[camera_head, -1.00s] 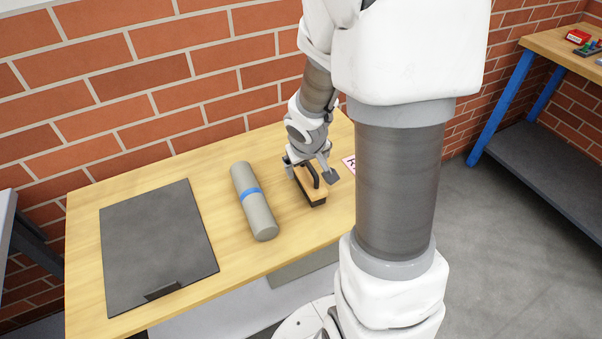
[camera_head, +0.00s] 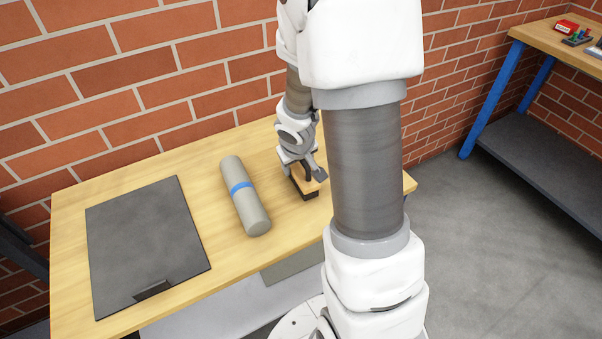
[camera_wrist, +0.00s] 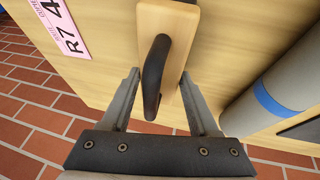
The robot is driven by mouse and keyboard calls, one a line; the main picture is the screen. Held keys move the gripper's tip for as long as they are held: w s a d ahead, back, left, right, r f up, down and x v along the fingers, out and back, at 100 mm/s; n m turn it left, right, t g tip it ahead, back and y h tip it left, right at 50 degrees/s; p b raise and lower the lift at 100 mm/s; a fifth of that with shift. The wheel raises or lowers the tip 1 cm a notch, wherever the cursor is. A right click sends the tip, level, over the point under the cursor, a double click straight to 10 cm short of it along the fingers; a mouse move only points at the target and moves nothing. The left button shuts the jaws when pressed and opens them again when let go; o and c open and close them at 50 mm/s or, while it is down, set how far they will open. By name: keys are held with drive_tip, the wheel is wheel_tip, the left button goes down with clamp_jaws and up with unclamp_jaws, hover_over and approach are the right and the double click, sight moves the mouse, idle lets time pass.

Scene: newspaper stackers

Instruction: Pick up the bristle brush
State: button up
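The bristle brush has a light wooden block (camera_head: 306,188) with dark bristles below and a black arched handle on top. It rests on the wooden table, just left of my arm's thick link in the head view. In the wrist view its block (camera_wrist: 174,25) and black handle (camera_wrist: 154,75) point toward my gripper. My gripper (camera_wrist: 158,78) is open, with one finger on each side of the handle and visible gaps between. In the head view my gripper (camera_head: 308,173) is right over the brush and hides part of it.
A grey cylinder with a blue band (camera_head: 246,205) lies left of the brush. A dark flat board (camera_head: 147,240) lies further left on the table (camera_head: 70,220). A brick wall stands behind.

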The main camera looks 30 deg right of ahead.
clamp_jaws()
drive_tip(key=shift+r, duration=0.1)
drive_tip(key=shift+r+p, duration=0.5)
drive_tip(key=shift+r, duration=0.05)
drive_tip(key=r+p, duration=0.2)
drive_tip(key=r, duration=0.2)
drive_tip(key=shift+s+d+p, duration=0.3)
drive_tip(key=shift+d+p, duration=0.05)
drive_tip(key=shift+p, duration=0.05)
drive_tip(key=s+d+r+p, duration=0.5)
drive_tip(key=s+d+p, duration=0.2)
drive_tip(key=s, duration=0.1)
drive_tip(key=shift+r, duration=0.4)
